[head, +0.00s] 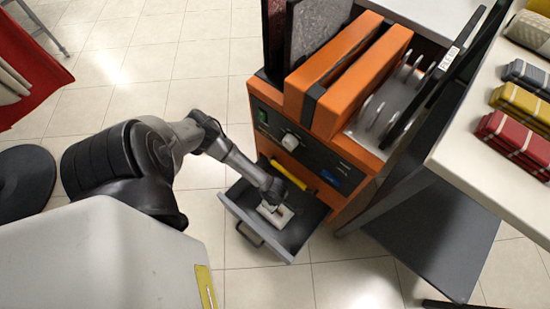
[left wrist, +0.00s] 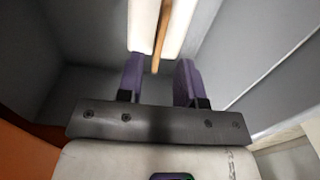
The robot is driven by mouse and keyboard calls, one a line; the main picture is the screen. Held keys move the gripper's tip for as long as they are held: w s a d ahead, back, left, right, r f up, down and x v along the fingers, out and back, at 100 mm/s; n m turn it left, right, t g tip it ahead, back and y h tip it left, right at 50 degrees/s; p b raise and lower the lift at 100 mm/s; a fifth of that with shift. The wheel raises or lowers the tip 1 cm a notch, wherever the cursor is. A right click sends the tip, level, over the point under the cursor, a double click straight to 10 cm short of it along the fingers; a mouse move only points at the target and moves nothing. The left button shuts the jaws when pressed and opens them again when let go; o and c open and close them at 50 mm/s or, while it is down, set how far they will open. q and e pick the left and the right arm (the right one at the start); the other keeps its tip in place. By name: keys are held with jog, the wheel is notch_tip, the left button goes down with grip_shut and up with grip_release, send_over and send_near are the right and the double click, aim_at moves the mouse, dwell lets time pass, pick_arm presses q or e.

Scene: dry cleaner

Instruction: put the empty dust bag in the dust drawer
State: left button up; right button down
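The dust drawer (head: 308,222) is pulled out low on the orange machine, with a dark inside and a grey front. The whitish dust bag (head: 283,214) lies in it, partly hidden under my left gripper (head: 272,198). In the left wrist view, my left gripper (left wrist: 159,66) points into the drawer (left wrist: 88,85) with its two purple fingers spread apart. The pale dust bag (left wrist: 143,22), with a tan strip along its middle, is just ahead of the fingertips. The strip's near end reaches between the fingers, with visible gaps on both sides. My right gripper is not in view.
The orange machine (head: 345,165) stands behind the drawer, with a yellow bar (head: 292,174) above the opening. To the right is a white counter (head: 480,175) with folded cloths (head: 515,140). Tiled floor (head: 270,288) is free in front of the drawer.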

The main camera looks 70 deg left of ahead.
pick_arm(q)
notch_tip(320, 180, up, 4)
jog(key=shift+r+p, duration=0.25)
jog(key=shift+p, duration=0.75)
jog(key=w+d+r+n+t+h, duration=0.2)
jog(key=d+r+n+h, duration=0.3)
jog(key=d, duration=0.6)
jog(key=w+d+r+n+t+h, duration=0.2)
jog(key=d+r+h, duration=0.4)
jog(key=d, duration=0.5)
jog(key=w+d+r+n+t, duration=0.2)
jog(key=w+r+n+t, duration=0.3)
jog(key=r+n+t, duration=0.45)
jog(key=w+a+r+n+t+y, duration=0.25)
jog(key=a+r+n+y, duration=0.75)
jog(key=n, duration=0.8)
jog(key=s+a+f+n+g, duration=0.2)
jog(key=s+n+g, duration=0.4)
jog(key=s, duration=0.2)
jog(key=s+a+f+n+g, duration=0.2)
jog(key=s+n+g, duration=0.3)
jog(key=s, duration=0.3)
jog(key=shift+a+f+n+g+y, duration=0.35)
jog(key=shift+a+f+g+y, duration=0.05)
jog(key=shift+g, duration=0.3)
